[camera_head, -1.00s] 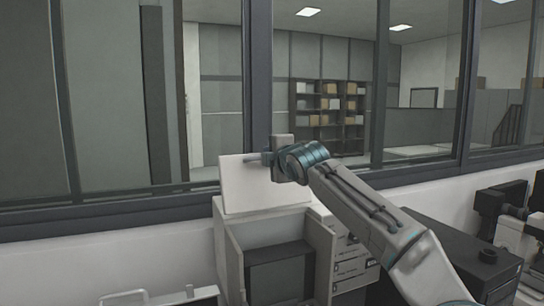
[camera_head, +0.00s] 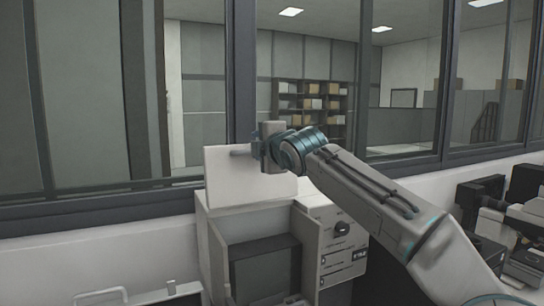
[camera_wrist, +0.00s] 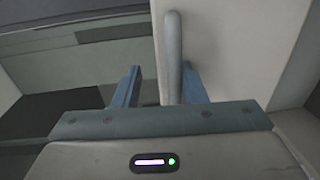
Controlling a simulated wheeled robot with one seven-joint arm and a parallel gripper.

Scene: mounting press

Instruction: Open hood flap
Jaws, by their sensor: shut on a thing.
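The hood flap (camera_head: 230,180) is a white panel on top of the white press housing (camera_head: 212,240). It stands raised and nearly upright in the head view, with the dark opening (camera_head: 265,268) below it. Its bar handle (camera_head: 239,153) sticks out left of my gripper (camera_head: 257,150). In the wrist view the grey handle (camera_wrist: 173,45) runs between the two blue fingers of my gripper (camera_wrist: 162,88), close to the right finger. My gripper is shut on the handle. My wrist hides the flap's upper right part.
A window frame (camera_head: 240,70) and sill stand close behind the flap. A control panel with a black knob (camera_head: 342,228) is on the press's right side. Microscope-like black equipment (camera_head: 490,205) stands at the right. A light-coloured device with a handle (camera_head: 120,295) is at the lower left.

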